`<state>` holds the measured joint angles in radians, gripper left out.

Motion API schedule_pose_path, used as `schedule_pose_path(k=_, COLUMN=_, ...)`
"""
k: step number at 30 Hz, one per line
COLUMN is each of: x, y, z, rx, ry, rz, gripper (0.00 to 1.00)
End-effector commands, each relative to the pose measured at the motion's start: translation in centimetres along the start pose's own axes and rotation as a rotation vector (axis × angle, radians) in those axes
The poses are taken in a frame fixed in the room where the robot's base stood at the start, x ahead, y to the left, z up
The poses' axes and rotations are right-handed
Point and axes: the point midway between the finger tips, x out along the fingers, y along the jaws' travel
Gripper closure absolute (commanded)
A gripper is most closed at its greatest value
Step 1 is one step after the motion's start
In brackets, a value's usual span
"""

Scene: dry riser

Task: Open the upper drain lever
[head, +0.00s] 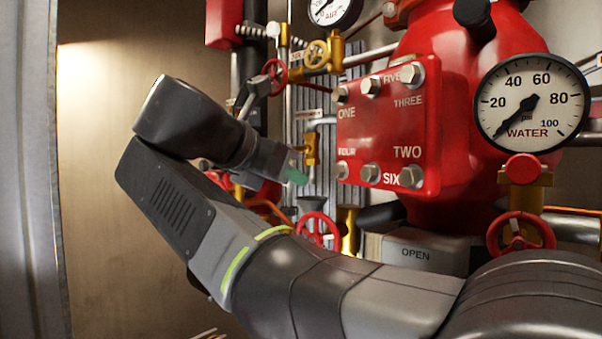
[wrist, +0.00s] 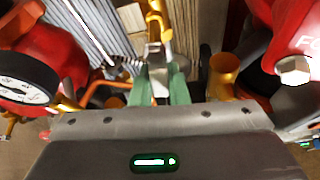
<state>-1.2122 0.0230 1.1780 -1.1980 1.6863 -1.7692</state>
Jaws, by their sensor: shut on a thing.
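My gripper (head: 297,175) is at the middle of the head view, its green fingertips just below a brass valve (head: 312,148) left of the red plate. In the wrist view, my gripper (wrist: 159,88) has its two green fingers on either side of a grey metal lever (wrist: 155,55), shut on it. The lever joins brass pipework (wrist: 157,16) above it in that view. The fingers hide part of the lever, and in the head view it cannot be made out clearly.
The red plate (head: 385,132) with numbered bolts is close to the right of my gripper. A water gauge (head: 532,103) and a red handwheel (head: 520,234) are farther right. Another red handwheel (head: 318,230) and a brass cup (head: 348,228) sit below my gripper. A wall (head: 110,200) is at left.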

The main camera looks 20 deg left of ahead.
Motion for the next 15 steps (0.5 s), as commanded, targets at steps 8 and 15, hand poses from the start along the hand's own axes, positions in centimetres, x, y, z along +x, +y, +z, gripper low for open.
schedule_pose_path(k=8, x=0.03, y=-0.46, z=-0.07, rx=-0.112, ry=0.002, rz=-0.047, gripper=1.00)
schedule_pose_path(k=15, x=0.02, y=-0.65, z=-0.05, rx=-0.145, ry=0.002, rz=-0.061, gripper=1.00)
